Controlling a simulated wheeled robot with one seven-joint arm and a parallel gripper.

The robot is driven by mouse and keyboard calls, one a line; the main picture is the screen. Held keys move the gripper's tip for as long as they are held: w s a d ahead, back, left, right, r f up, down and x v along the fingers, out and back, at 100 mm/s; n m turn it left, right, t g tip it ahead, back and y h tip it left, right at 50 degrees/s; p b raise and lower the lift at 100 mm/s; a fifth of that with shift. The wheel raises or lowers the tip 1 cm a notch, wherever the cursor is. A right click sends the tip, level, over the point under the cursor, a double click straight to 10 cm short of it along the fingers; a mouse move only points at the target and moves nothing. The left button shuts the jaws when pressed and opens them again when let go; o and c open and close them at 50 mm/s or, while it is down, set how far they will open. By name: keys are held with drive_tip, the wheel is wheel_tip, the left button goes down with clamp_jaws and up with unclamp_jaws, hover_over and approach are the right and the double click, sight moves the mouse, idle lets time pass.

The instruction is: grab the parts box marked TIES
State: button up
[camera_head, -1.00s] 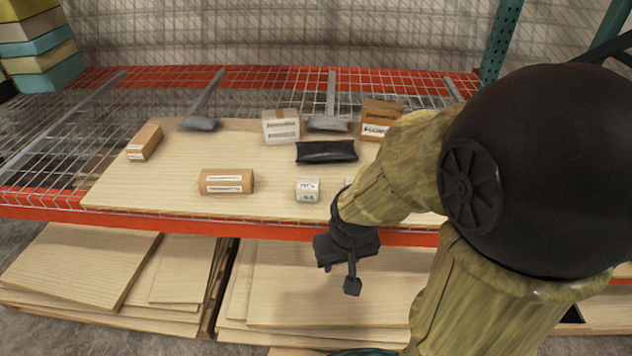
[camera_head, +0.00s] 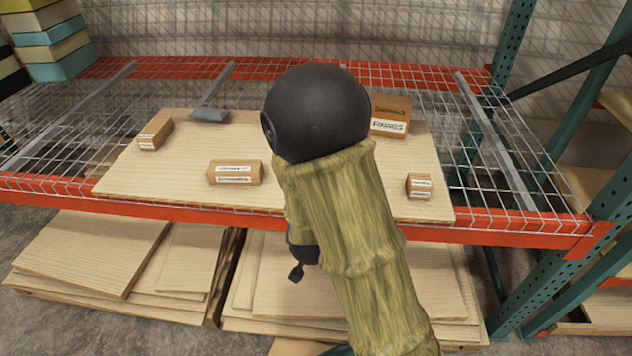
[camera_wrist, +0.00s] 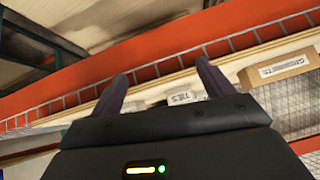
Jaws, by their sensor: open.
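The parts box marked TIES (camera_wrist: 184,97) shows in the wrist view as a small pale box with a black-lettered white label. It lies beyond the shelf's front edge, between my fingers in the picture but apart from them. In the head view my arm hides it. My gripper (camera_wrist: 160,72) is open and empty, its two dark fingers pointing toward the orange shelf beam. In the head view my gripper (camera_head: 297,272) hangs low in front of the beam, partly hidden by my arm.
The orange beam (camera_head: 130,207) and wire mesh edge the wooden board (camera_head: 185,190). Cardboard boxes stand on it: one at left (camera_head: 155,133), one in the middle (camera_head: 235,172), a small one at right (camera_head: 420,186) and one marked FIXINGS (camera_head: 388,128). A box marked GROMMETS (camera_wrist: 282,88) shows in the wrist view.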

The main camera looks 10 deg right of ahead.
drive_tip(key=r+t+h, duration=0.1)
drive_tip(key=t, duration=0.2)
drive_tip(key=w+a+t+h, duration=0.1)
drive_tip(key=t+h, duration=0.1)
drive_tip(key=t, duration=0.1)
drive_tip(key=w+r+t+h, duration=0.1)
drive_tip(key=t, duration=0.1)
drive_tip(key=shift+w+a+r+n+t, duration=0.2)
drive_tip(key=shift+a+r+n+t, duration=0.1)
drive_tip(key=shift+a+t, duration=0.1)
drive_tip(key=p+x, duration=0.3)
drive_tip(key=x, duration=0.9)
drive_tip(key=shift+w+d, duration=0.1)
drive_tip(key=shift+d, duration=0.05)
